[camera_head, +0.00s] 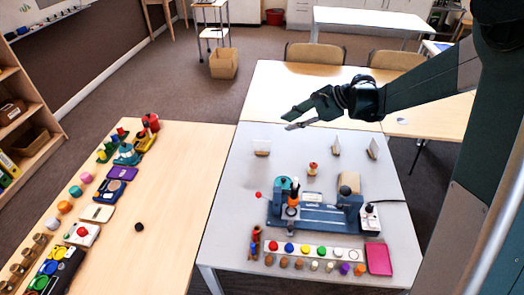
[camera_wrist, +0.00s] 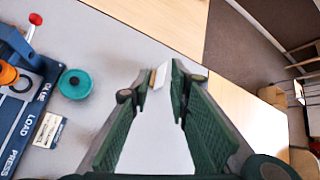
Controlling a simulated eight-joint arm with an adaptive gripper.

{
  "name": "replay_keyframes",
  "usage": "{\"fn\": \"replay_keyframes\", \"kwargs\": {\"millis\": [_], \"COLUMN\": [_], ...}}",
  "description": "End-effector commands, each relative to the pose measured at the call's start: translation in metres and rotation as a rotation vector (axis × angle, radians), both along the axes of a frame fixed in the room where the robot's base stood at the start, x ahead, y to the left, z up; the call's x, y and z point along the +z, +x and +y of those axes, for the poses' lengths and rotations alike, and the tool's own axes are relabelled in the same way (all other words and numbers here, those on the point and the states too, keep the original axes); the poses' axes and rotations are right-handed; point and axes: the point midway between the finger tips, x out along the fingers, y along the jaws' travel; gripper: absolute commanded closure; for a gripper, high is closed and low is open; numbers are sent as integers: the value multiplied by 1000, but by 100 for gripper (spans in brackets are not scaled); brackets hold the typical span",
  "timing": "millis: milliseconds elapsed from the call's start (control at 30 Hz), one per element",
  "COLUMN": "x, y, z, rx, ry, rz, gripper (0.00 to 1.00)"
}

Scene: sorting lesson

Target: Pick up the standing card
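Three small pale cards stand upright in wooden holders on the grey table: a left card (camera_head: 262,144), a middle card (camera_head: 336,144) and a right card (camera_head: 373,147). My gripper (camera_head: 287,119) is above the table's back part, nearest the left card in the picture, with its fingers spread. In the wrist view, my gripper (camera_wrist: 152,88) shows its two green fingers apart.
A blue press device (camera_head: 315,213) stands mid-table, with a row of coloured pieces (camera_head: 315,250) and a pink pad (camera_head: 379,258) in front. A red-topped piece (camera_head: 312,169) stands behind it. A wooden table (camera_head: 175,190) with several sorting toys adjoins on the left.

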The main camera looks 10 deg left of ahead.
Motion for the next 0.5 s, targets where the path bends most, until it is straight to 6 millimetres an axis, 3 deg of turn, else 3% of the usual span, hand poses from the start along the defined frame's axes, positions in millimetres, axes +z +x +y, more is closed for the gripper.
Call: {"fn": "replay_keyframes", "kwargs": {"millis": [500], "x": [-69], "y": [49], "z": [28], "rx": [-50], "ry": [166], "rz": [206], "gripper": [80]}}
